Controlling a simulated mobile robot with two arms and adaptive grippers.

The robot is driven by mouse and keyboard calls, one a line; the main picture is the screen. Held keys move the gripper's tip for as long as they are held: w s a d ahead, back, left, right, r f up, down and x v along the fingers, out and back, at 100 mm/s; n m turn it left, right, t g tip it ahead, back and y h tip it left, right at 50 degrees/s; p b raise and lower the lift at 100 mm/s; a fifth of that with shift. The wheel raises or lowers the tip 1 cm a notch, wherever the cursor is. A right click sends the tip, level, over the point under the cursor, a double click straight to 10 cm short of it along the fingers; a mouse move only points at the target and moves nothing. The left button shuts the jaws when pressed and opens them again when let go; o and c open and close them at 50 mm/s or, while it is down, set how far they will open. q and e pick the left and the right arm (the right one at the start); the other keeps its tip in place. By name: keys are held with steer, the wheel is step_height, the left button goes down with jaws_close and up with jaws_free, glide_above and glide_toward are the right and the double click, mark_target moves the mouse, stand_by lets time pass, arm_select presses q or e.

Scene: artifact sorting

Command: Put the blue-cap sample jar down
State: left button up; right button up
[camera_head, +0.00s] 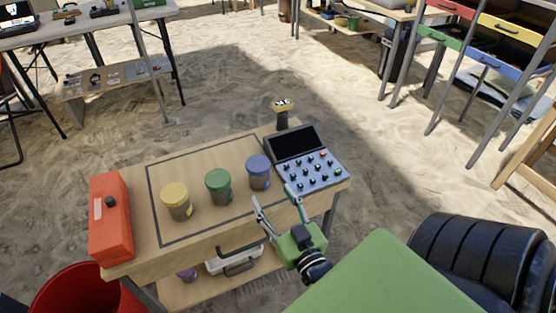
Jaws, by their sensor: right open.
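The blue-cap sample jar (258,172) stands upright on the wooden table (150,240), inside a dark outlined rectangle, at the right end of a row of jars. A green-cap jar (218,187) and a yellow-cap jar (175,201) stand to its left. My right gripper (272,198) is open, with its fingers spread just in front of and below the blue-cap jar in the picture. It appears empty and apart from the jar, though the exact gap is hard to judge. My left gripper is not in view.
A control panel (310,172) with knobs and a dark screen sits right of the blue-cap jar. A red box (110,215) stands at the table's left end. A red bucket (75,292) is on the sand. A lower shelf holds a white case (222,262).

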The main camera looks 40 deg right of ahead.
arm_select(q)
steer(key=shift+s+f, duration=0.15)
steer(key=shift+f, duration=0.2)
arm_select(e)
steer(key=shift+v, duration=1.35)
